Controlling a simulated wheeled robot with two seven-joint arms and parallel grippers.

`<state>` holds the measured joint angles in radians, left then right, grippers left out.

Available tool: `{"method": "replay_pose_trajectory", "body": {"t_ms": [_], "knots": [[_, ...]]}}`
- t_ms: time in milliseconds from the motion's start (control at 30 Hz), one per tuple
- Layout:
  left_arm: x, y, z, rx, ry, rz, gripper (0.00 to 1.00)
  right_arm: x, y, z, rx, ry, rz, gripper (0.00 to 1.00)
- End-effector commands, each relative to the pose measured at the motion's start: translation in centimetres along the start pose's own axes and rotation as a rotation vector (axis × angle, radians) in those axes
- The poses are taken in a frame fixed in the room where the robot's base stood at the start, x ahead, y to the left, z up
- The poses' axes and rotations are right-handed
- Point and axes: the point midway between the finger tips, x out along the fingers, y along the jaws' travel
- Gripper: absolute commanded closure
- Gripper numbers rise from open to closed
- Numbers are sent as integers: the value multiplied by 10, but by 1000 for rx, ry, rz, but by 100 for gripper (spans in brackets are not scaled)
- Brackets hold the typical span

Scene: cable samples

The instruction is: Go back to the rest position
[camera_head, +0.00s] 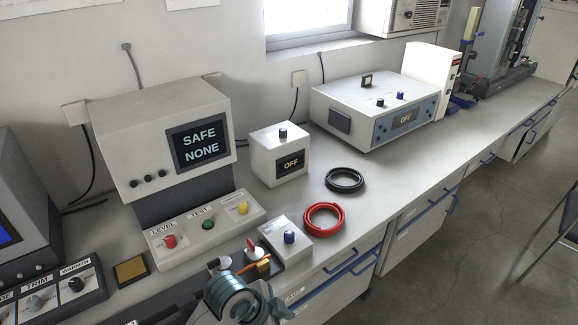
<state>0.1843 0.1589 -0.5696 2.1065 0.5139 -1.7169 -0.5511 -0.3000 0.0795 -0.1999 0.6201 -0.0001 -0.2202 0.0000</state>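One of my arms (238,297), with a teal, rounded wrist part, comes up from the bottom edge, left of centre. I cannot tell from this view which arm it is. No clear pair of fingertips shows, so its opening is hidden or too small to read. It is in front of the small white box with a blue knob (288,238) and close to a red-topped lever (252,246). No object is clearly held. A red cable coil (324,232) and a black cable coil (358,181) lie flat on the bench, apart from the arm.
A tester reading SAFE NONE (120,130) stands at the left, its button panel (160,262) in front. A white box reading OFF (264,153) and a wider instrument (330,97) stand behind the coils. The bench (440,150) is clear to their right. A chair (565,225) stands at right.

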Motion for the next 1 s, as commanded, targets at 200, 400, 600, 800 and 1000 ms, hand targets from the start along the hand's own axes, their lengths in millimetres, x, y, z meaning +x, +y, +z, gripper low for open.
{"method": "replay_pose_trajectory", "body": {"t_ms": [200, 400, 600, 800, 1000], "knots": [[-1, 30, 60, -320, -10, -78, 55, 0, 0, 0, 0, 0, 0, 64], [-13, 58, 124, -605, -55, -174, 55, 0, 0, 0, 0, 0, 0, 64], [-33, 85, 181, -819, -111, -269, 55, 0, 0, 0, 0, 0, 0, 64], [-49, 104, 216, -941, -154, -335, 55, 0, 0, 0, 0, 0, 0, 64], [-64, 120, 243, -1028, -191, -392, 55, 0, 0, 0, 0, 0, 0, 64]]}}
